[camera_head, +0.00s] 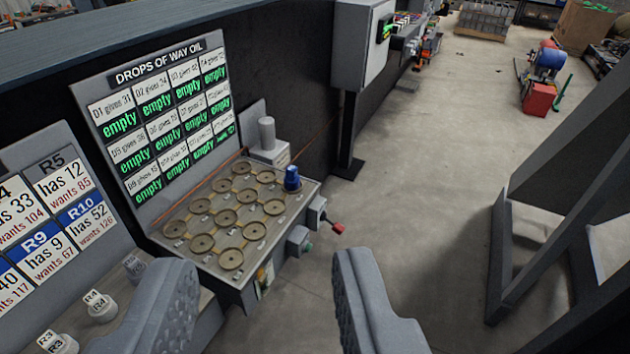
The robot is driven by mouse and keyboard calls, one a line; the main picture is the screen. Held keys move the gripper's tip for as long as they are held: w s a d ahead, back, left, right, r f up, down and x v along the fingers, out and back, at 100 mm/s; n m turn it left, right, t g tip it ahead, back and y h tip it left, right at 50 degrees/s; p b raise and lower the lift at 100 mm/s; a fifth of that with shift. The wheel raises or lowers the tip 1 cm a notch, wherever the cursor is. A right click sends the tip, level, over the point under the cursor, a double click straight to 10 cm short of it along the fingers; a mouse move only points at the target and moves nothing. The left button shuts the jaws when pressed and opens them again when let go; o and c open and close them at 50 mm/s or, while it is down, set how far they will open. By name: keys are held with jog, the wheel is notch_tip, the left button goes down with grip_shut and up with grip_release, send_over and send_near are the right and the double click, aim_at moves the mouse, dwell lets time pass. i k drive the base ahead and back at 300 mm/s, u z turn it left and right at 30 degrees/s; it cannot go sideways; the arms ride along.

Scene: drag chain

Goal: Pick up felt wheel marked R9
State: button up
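My gripper (262,285) is open, its two grey ribbed fingers wide apart with nothing held between them. I see no felt wheel whose own label reads R9. A card (38,250) on the left board is headed R9 and reads "has 9, wants 67". Below that board stand small pale pieces on a grey ledge: one marked R4 (99,306), one marked R3 (57,343), and a greyer one (134,268) whose mark is hard to read. My left finger hides part of this ledge.
A panel headed "DROPS OF WAY OIL" (155,70) stands behind a tray (305,192) of round cups. A blue piece (292,178) stands at the tray's right. A red-tipped handle (337,228) juts from its side. A grey box on a post (350,130) stands beyond; open floor lies right.

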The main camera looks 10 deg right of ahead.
aim_at(291, 178)
jog(key=z, duration=0.2)
jog(key=i, duration=2)
jog(key=u, duration=0.35)
